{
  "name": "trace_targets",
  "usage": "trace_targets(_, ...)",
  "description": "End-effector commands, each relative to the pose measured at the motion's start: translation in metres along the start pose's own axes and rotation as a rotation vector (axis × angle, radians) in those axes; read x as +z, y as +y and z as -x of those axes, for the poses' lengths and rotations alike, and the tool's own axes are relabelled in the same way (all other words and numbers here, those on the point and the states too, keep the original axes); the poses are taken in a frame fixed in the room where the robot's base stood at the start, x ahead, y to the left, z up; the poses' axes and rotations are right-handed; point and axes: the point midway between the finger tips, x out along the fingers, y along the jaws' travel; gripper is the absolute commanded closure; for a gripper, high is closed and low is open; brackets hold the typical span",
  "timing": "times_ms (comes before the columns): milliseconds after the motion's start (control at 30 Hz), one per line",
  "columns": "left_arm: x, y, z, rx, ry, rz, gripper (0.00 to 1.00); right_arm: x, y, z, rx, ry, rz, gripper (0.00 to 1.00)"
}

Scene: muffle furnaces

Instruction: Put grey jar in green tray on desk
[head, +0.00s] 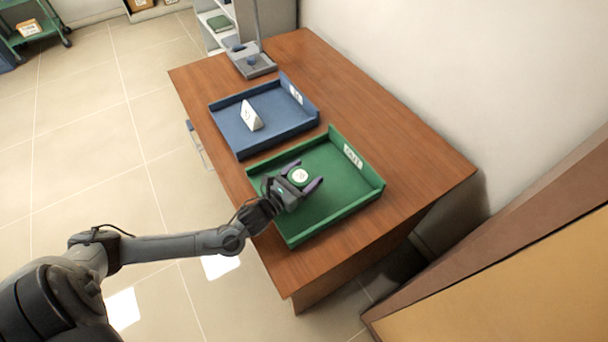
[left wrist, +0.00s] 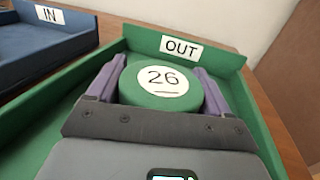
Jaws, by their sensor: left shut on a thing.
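The green tray (head: 345,198), marked OUT, lies on the brown wooden desk (head: 420,150). My left gripper (head: 304,174) is over the tray and shut on a round jar (head: 300,175). In the left wrist view the jar (left wrist: 160,80) shows a green top with a white round label reading 26. It sits between the two purple fingers, one on each side. Its lower body is hidden, so I see no grey on it. I cannot tell whether its base touches the tray floor. My right gripper is not in view.
A blue tray (head: 240,133) marked IN, holding a white wedge-shaped card (head: 251,116), lies beyond the green tray. A grey stand (head: 257,65) is at the desk's far end. A wall runs along the desk's right side. The desk right of the trays is clear.

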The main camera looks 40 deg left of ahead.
Motion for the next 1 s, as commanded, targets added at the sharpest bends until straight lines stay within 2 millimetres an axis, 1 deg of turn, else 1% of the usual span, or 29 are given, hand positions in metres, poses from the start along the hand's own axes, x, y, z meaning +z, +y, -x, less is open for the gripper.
trace_targets(67, -0.002, 0.0, 0.0, 0.0, -0.002, 0.001, 0.62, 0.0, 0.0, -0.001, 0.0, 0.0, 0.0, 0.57)
trace_targets(100, -0.003, 0.0, 0.0, 0.0, 0.0, 0.001, 0.16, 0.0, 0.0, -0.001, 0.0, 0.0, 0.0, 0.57)
trace_targets(200, -0.002, 0.0, 0.0, 0.0, 0.0, 0.0, 0.01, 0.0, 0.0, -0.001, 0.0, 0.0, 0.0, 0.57)
trace_targets(433, -0.002, 0.0, 0.0, 0.0, 0.0, 0.0, 0.0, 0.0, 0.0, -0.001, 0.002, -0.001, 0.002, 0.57)
trace_targets(567, 0.002, 0.0, 0.002, 0.0, 0.002, 0.0, 0.0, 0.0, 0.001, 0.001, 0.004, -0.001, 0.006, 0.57)
trace_targets(667, 0.001, 0.0, 0.012, -0.001, 0.003, 0.0, 0.0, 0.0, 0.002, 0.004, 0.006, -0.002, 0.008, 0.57)
trace_targets(767, 0.001, 0.0, 0.028, -0.001, 0.005, 0.0, 0.0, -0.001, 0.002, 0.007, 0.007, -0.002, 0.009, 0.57)
trace_targets(1000, 0.001, 0.0, 0.073, -0.001, 0.006, -0.001, 0.0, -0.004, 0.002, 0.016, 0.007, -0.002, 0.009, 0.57)
